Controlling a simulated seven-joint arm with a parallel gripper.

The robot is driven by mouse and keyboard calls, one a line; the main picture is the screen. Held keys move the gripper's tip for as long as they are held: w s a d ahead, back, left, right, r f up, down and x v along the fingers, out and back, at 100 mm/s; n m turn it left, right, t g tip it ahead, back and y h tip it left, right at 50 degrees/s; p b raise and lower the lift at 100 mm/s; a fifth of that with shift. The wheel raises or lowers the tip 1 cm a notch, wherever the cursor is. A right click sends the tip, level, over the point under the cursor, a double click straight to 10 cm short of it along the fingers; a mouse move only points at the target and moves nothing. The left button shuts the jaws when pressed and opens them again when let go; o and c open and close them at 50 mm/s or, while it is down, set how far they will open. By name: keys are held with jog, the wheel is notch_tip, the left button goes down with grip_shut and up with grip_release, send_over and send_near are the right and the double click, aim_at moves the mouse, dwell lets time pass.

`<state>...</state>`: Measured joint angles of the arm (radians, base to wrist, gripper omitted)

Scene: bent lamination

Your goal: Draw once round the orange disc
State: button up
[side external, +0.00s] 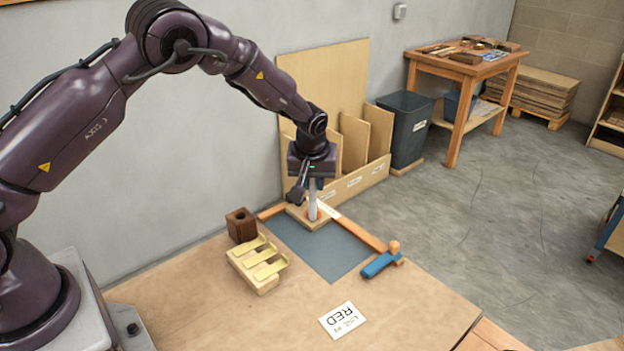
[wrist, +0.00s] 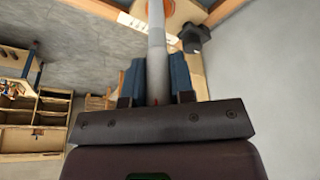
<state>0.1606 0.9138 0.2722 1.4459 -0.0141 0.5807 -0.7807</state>
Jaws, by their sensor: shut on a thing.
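My gripper (side external: 314,180) is shut on a pale grey, pen-like cylinder (side external: 313,205), held nearly upright with its lower end over a small wooden board (side external: 306,224) at the mat's back edge. In the wrist view the cylinder (wrist: 157,50) stands between my blue fingers (wrist: 158,78) and runs up to the top edge. A part of the orange disc (wrist: 172,6) shows there behind the cylinder. In the side view only a little orange (side external: 316,217) shows at the cylinder's foot. Whether the tip touches anything, and any drawn line, I cannot see.
A grey mat (side external: 320,250) has wooden rails (side external: 362,234) along it. A card reading "LINE IN RED" (side external: 341,319) lies in front. A blue tool (side external: 379,264), a block with brass strips (side external: 262,272) and a brown holed block (side external: 241,225) stand around.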

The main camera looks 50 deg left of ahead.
jog(key=shift+w+d, duration=0.35)
jog(key=shift+w, duration=0.5)
dwell(0.7)
jog(key=shift+w+a, duration=0.35)
jog(key=shift+w, duration=0.4)
dwell(1.1)
jog(key=shift+w+a, duration=0.3)
jog(key=shift+a, duration=0.15)
dwell(0.5)
jog(key=shift+w+a, duration=0.1)
jog(key=shift+a, duration=0.3)
jog(key=shift+a+f, duration=0.1)
jog(key=shift+a, duration=0.4)
dwell(0.6)
jog(key=shift+s+a, duration=0.55)
jog(key=shift+s, duration=0.1)
dwell(0.8)
jog(key=shift+s+a, duration=0.1)
jog(key=shift+s, duration=0.3)
dwell(0.4)
